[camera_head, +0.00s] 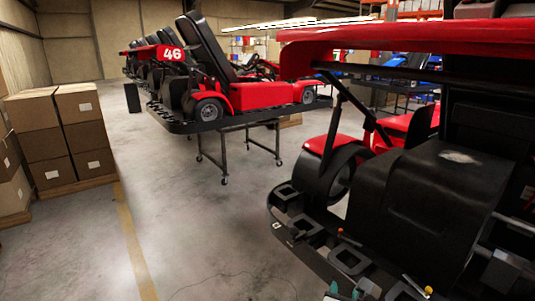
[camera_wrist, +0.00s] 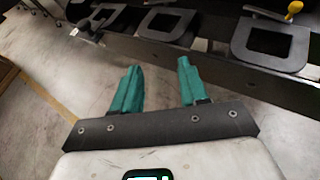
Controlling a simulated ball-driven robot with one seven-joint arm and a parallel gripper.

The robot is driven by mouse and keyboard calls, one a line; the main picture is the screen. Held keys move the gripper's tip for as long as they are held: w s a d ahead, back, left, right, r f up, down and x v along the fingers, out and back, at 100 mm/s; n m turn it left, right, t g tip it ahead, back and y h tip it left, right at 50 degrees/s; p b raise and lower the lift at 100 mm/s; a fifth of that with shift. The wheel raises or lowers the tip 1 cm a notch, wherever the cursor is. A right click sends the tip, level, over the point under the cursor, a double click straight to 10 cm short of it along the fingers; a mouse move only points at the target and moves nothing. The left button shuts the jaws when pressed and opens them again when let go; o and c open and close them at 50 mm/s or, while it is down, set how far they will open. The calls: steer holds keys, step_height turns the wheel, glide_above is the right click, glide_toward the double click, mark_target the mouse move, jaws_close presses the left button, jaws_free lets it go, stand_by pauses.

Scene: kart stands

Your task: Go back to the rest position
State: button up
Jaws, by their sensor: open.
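My gripper (camera_wrist: 158,75) is in the lower middle of the wrist view, with its two teal fingers apart and nothing between them. Its fingers point at the black slotted frame (camera_wrist: 208,60) of a kart on a stand, and bare floor shows between and below them. In the head view only the teal fingertips (camera_head: 345,290) show at the bottom edge, close to the near kart's black frame (camera_head: 312,249). Whether the fingers touch the frame cannot be told. The rest of my arm is not clearly in view.
The near red and black kart (camera_head: 420,205) fills the right side. A red kart numbered 46 (camera_head: 240,95) sits on a wheeled stand (camera_head: 246,145) behind it. Stacked cardboard boxes (camera_head: 60,137) stand at the left. The concrete floor (camera_head: 185,215) between is clear, with a yellow line (camera_head: 133,245).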

steer(key=s+d+f+m+g, duration=0.3)
steer(key=s+d+f+m, duration=0.15)
steer(key=s+m, duration=0.45)
steer(key=s+d+f+m+g, duration=0.4)
steer(key=s+f+m, duration=0.2)
steer(key=s+m, duration=0.25)
steer(key=s+f+m+g+y, duration=0.2)
steer(key=s+m+g+y, duration=0.1)
steer(key=s+m, duration=1.1)
steer(key=s+g, duration=0.1)
steer(key=s, duration=0.5)
steer(key=shift+d+g+y, duration=0.3)
steer(key=shift+d+y, duration=0.05)
steer(key=shift+y, duration=0.05)
